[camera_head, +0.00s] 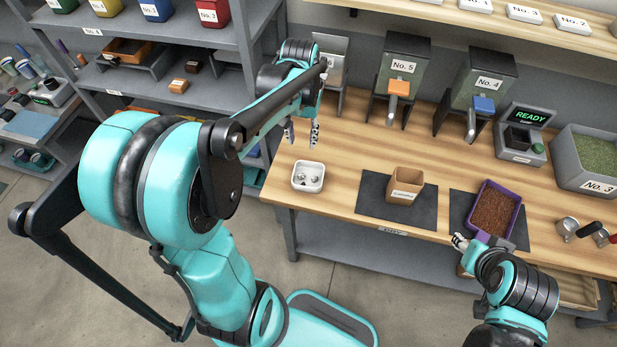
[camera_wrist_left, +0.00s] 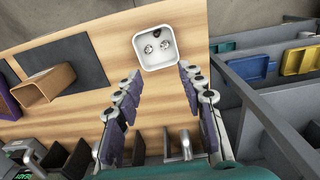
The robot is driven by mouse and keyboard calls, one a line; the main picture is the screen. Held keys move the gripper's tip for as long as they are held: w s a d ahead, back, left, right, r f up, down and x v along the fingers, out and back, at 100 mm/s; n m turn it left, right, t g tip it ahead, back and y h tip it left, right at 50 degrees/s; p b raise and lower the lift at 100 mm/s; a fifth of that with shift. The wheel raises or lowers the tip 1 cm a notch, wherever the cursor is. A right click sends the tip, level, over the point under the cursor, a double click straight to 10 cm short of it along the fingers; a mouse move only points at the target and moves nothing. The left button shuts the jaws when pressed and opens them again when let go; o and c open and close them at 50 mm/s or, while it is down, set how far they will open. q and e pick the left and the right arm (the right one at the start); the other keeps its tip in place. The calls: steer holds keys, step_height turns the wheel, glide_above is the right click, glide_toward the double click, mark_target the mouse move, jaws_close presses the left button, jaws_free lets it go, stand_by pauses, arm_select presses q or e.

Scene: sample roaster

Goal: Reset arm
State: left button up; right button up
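My left gripper (camera_head: 302,133) is above the back left of the wooden table, its fingers apart with nothing between them. In the left wrist view the same gripper (camera_wrist_left: 160,78) shows two spread finger rows with purple pads. A white square dish (camera_head: 308,188) holding a few small items is just beyond the fingertips; it also shows in the wrist view (camera_wrist_left: 155,66). My right gripper (camera_head: 462,242) is low at the table's front edge, beside a purple tray (camera_head: 515,212) of brown granules. Its fingers are partly hidden, and I cannot tell whether it touches the tray.
A cardboard box (camera_head: 405,187) stands on a dark mat (camera_head: 370,190). Dispensers (camera_head: 400,75) and a READY scale (camera_head: 520,135) line the back. A green-filled bin (camera_head: 570,165) is at right. Shelves (camera_head: 150,40) stand at left. Bare wood lies between dish and mat.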

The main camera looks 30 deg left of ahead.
arm_select(q)
steer(key=shift+r, duration=0.1)
stand_by(0.4)
steer(key=s+d+f+m+t+b, duration=0.2)
steer(key=s+d+f+t+b, duration=0.3)
steer(key=s+d, duration=0.5)
steer(key=t+b, duration=0.2)
steer(key=shift+s+d+m+b, duration=0.25)
steer(key=shift+s+m+b, duration=0.05)
steer(key=shift+b, duration=0.05)
